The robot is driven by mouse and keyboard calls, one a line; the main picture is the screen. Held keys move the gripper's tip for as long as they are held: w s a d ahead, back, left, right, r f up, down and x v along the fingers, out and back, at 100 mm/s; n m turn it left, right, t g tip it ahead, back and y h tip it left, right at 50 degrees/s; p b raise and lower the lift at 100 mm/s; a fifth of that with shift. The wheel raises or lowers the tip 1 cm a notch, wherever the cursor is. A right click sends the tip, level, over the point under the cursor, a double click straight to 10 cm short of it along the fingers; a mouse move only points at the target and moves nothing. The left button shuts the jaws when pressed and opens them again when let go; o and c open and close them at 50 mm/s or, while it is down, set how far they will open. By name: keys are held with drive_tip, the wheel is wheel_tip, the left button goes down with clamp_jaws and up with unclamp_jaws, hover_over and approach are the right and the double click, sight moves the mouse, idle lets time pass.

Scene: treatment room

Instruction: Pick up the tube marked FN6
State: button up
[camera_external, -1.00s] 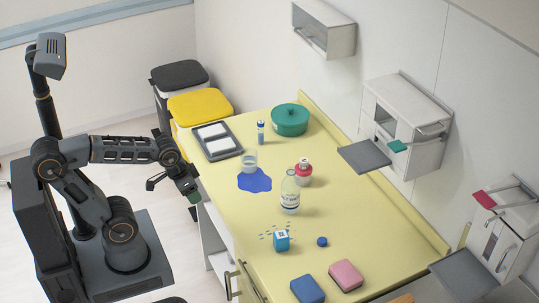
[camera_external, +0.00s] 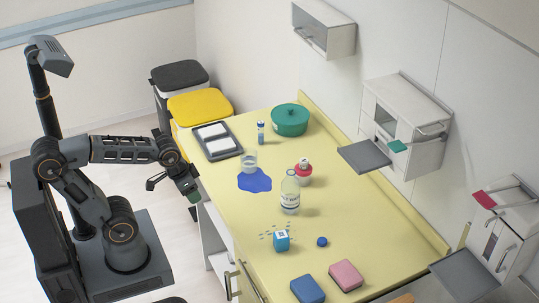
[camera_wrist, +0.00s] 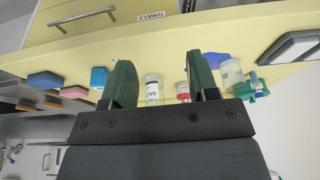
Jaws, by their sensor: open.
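A small upright tube (camera_external: 261,132) with blue and white parts stands at the far end of the yellow counter (camera_external: 220,190), between the grey tray and the green pot. Its marking is too small to read. In the wrist view, a small blue item beside the green pot at the right may be this tube, but I cannot tell for sure. My gripper (camera_external: 173,192) is open and empty, off the counter's left edge and well apart from the tube. Its two green-padded fingers (camera_wrist: 161,66) show spread in the wrist view.
The grey tray (camera_external: 238,154) and green pot (camera_external: 290,121) flank the tube. A blue box (camera_external: 281,241) and sponges (camera_external: 346,275) lie nearer.

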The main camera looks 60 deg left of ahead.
drive_tip(key=w+a+n+t+h+b, duration=0.1)
drive_tip(key=w+a+n+t+h, duration=0.15)
drive_tip(key=w+n, duration=0.65)
drive_tip(key=w+a+n+t+h, duration=0.2)
drive_tip(key=w+a+n+h, duration=0.1)
drive_tip(key=w+n, duration=0.55)
drive_tip(key=w+a+f+n+t+y, duration=0.1)
drive_tip(key=w+a+n+y, duration=0.1)
drive_tip(key=a+n, duration=0.4)
drive_tip(key=w+a+f+n+t+y, duration=0.2)
drive_tip(key=a+n, duration=0.4)
drive_tip(key=a, duration=0.2)
drive_tip(key=w+a+f+n+t+y, duration=0.1)
drive_tip(key=w+a+n+t+y, duration=0.1)
drive_tip(key=a+n, duration=0.5)
drive_tip(key=shift+w+a+f+b, duration=0.25)
drive_tip(key=shift+a+f+b, duration=0.1)
drive_tip(key=shift+a, duration=0.25)
approach(261, 144)
drive_tip(key=shift+n+y, duration=0.25)
drive_tip(key=shift+y, duration=0.1)
drive_tip(key=w, duration=0.1)
drive_tip(key=w+r, duration=0.1)
drive_tip(key=w+r+p, duration=0.1)
drive_tip(key=shift+w+a+r, duration=0.1)
drive_tip(key=shift+w+a, duration=0.2)
drive_tip(key=shift+w, duration=0.05)
drive_tip(key=shift+p+x, duration=0.85)
drive_tip(key=shift+x, duration=2.35)
drive_tip(key=shift+a, duration=0.1)
